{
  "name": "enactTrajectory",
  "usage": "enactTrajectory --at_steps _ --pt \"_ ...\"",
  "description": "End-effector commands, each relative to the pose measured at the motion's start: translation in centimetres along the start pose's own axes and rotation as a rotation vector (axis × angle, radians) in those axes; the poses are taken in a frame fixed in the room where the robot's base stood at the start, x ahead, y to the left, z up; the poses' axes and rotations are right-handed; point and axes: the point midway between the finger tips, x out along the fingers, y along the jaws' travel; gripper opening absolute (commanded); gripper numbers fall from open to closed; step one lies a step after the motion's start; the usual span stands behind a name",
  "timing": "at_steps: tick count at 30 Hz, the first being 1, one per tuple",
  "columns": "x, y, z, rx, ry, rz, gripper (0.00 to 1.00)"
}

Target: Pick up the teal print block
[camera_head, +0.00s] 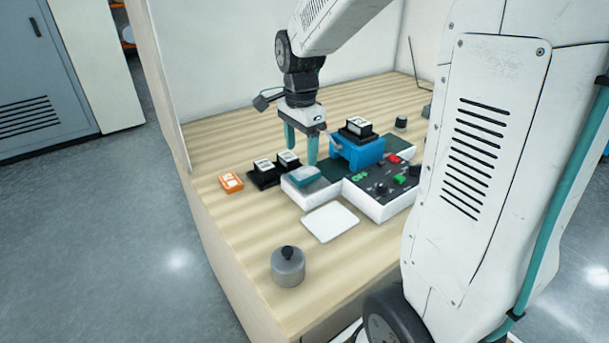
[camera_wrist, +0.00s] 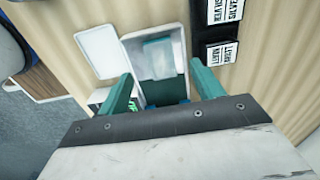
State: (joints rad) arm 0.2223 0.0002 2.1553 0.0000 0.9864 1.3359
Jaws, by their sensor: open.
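The teal print block (camera_head: 304,175) lies at the left end of the white-framed machine bed, on a pale plate. In the wrist view the block (camera_wrist: 157,58) shows pale teal in the white tray, ahead of my fingertips and between their lines. My gripper (camera_head: 301,156) points down with its two teal fingers apart and nothing between them. It hangs above and just behind the block, apart from it, near the blue press (camera_head: 357,152). Both fingers also frame the tray in the wrist view (camera_wrist: 159,75).
Black holders with white labelled blocks (camera_head: 264,172) stand left of the bed. An orange box (camera_head: 231,182) lies farther left. A white pad (camera_head: 330,222) and a grey knobbed weight (camera_head: 288,266) are in front. The control panel (camera_head: 378,187) is at right. Bare wood surrounds the weight.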

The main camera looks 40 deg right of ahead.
Motion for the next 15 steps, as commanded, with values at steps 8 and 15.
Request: enactTrajectory --at_steps 8,15 --pt "3.7 0.1 -0.1 -0.004 -0.001 0.003 0.66" --pt "6.2 0.1 -0.1 -0.005 0.0 -0.001 0.66"
